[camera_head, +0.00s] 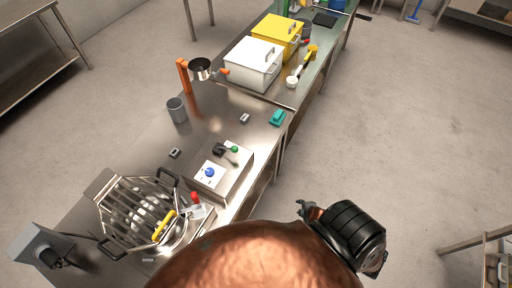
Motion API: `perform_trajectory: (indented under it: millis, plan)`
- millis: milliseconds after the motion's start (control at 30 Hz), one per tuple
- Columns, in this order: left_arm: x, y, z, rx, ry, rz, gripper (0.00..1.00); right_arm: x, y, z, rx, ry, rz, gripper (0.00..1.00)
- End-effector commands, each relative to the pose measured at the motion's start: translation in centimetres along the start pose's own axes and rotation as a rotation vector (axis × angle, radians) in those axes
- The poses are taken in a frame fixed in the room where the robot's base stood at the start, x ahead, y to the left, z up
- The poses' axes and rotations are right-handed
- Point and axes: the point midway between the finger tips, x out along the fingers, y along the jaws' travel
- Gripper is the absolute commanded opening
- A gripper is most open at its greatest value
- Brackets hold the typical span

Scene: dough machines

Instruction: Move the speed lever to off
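A steel control box (221,172) sits on the steel counter at centre left. It carries a blue knob (210,172) on a pale plate and a short black lever with a green ball end (235,149). A red-tipped handle (195,196) stands nearer, beside the wire-guarded machine; the view does not show which one is the speed lever. My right gripper (308,211) is at lower centre right, over the floor and apart from the box and levers. Its small fingers are partly hidden, so their opening is unclear. My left gripper is out of view.
A machine with a wire guard (140,207) stands at lower left. A grey cup (177,110), a green block (278,118), a white bin (253,64) and a yellow bin (277,36) stand along the counter. A large copper-coloured rounded surface fills the bottom centre.

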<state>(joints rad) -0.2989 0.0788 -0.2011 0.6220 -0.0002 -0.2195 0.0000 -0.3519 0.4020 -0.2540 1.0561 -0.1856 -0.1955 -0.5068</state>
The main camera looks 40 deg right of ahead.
Motion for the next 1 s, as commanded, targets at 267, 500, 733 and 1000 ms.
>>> perform_trajectory:
  millis: [267, 500, 733, 1000]
  plan:
    - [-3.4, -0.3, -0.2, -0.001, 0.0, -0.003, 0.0, -10.5, 20.0, -5.6, -0.76, 0.085, 0.289, 0.34]
    - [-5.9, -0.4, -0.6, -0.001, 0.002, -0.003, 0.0, -22.5, 29.3, -14.8, -1.426, 0.109, 0.544, 0.34]
    - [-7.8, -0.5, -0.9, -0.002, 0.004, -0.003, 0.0, -33.4, 31.4, -23.2, -1.943, 0.112, 0.778, 0.34]
    - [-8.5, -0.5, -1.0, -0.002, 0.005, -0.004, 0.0, -38.7, 30.8, -27.2, -2.185, 0.104, 0.913, 0.34]
